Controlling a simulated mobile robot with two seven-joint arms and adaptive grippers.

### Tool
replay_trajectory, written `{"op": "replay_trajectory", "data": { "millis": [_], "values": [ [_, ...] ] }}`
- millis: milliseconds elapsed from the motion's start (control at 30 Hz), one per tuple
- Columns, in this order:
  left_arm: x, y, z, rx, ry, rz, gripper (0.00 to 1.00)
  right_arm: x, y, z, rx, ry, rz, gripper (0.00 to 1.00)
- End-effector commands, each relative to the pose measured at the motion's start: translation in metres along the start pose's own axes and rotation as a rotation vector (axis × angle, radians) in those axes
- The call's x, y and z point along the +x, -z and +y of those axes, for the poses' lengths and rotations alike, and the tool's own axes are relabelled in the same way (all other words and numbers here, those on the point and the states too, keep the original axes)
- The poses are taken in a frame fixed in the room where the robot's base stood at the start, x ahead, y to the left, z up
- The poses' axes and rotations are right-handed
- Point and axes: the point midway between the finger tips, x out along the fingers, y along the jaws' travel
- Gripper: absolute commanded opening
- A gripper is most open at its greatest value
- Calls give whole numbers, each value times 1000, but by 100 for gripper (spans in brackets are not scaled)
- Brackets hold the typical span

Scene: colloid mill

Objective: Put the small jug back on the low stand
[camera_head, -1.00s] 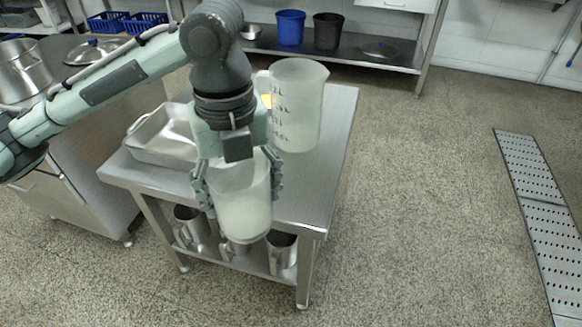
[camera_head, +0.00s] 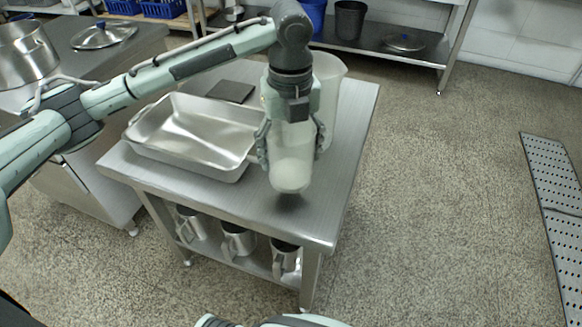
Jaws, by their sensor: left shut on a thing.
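The small jug (camera_head: 291,174) is a translucent white vessel, upright over the top of the low stand. My left gripper (camera_head: 291,146) points down with its fingers shut around the jug's sides and hides its upper part. A dark shadow shows just under the jug; I cannot tell whether its base touches the steel top. The low stand (camera_head: 250,208) is a steel table with a lower shelf.
A large translucent jug (camera_head: 332,85) stands behind my left gripper, partly hidden. A steel roasting pan (camera_head: 195,168) and a dark flat plate (camera_head: 231,91) lie to the left. Several steel jugs (camera_head: 238,241) stand on the lower shelf. The stand's front right is clear.

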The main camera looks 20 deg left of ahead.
Motion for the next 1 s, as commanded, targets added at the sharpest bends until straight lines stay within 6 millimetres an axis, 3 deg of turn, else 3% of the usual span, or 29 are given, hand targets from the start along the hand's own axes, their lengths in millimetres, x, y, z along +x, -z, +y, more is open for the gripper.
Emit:
{"op": "replay_trajectory", "data": {
  "millis": [167, 400, 800, 833, 1000],
  "values": [
    [10, -4, -3, 2, -2, 1, 33, -2, 1, 4, -8, -10, 0, 0],
    [42, -3, -3, 1, -1, 0, 33, -9, 2, 6, -9, -15, 6, 0],
    [46, -3, -3, 2, -1, 0, 33, -11, -2, 4, -6, -10, 0, 0],
    [46, -3, -3, 2, -1, 0, 74, -8, -3, 3, -5, -9, -2, 0],
    [46, -3, -3, 2, -1, 0, 91, -5, -5, 2, -3, -6, -8, 0]
  ]
}}
